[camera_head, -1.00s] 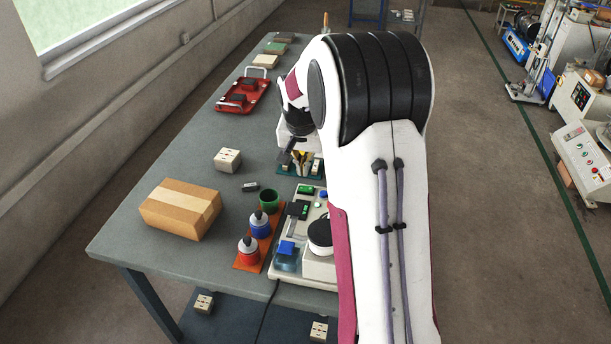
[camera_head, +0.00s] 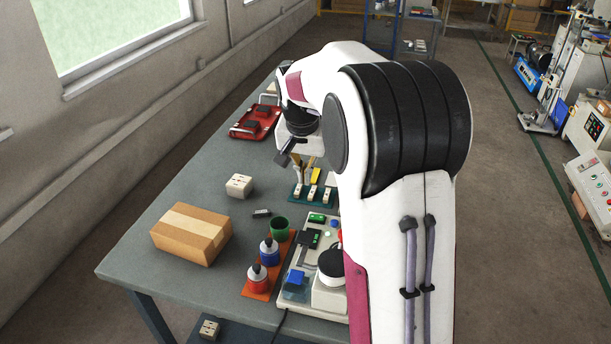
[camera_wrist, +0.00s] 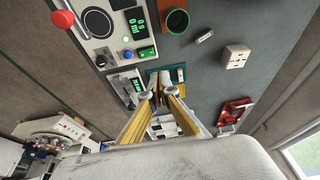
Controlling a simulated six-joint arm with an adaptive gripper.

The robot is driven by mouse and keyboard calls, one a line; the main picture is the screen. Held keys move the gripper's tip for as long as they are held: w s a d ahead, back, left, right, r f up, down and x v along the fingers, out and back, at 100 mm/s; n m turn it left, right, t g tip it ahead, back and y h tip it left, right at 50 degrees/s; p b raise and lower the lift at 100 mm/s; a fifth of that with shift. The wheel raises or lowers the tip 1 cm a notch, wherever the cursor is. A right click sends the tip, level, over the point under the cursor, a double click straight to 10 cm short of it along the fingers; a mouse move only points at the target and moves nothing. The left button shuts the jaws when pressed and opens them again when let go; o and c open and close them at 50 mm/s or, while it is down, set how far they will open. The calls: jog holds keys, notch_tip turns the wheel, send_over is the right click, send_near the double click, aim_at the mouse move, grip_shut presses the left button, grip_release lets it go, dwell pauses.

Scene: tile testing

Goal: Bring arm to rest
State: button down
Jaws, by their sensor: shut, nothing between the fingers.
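My gripper (camera_head: 303,170) hangs from my arm over the workbench (camera_head: 205,180) in the head view, partly hidden behind my wrist. In the wrist view its yellow fingers (camera_wrist: 157,92) converge with their tips close together and nothing held. A teal rack with several white tiles (camera_head: 313,193) lies on the bench below the gripper, apart from it. In the wrist view the rack (camera_wrist: 178,73) shows behind the fingertips, which cover part of it.
A tester with green displays (camera_head: 318,219), a green cup (camera_head: 280,228), blue (camera_head: 270,251) and red (camera_head: 258,278) bottles stand toward the front.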

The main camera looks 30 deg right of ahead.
dwell(0.5)
jog(key=s+a+r+n+t, duration=0.1)
jog(key=s+a+n, duration=0.2)
jog(key=s+a, duration=0.3)
jog(key=s+a+r+n+t+y, duration=0.1)
jog(key=s+a, duration=0.5)
jog(key=s, duration=0.8)
jog(key=s+a+r+n+y, duration=0.1)
jog(key=s+a+r+n, duration=0.2)
jog(key=s, duration=0.8)
jog(key=shift+a+n+t, duration=0.4)
jog(key=shift+a+n, duration=0.6)
jog(key=shift+a, duration=0.75)
jog(key=shift+s, duration=0.1)
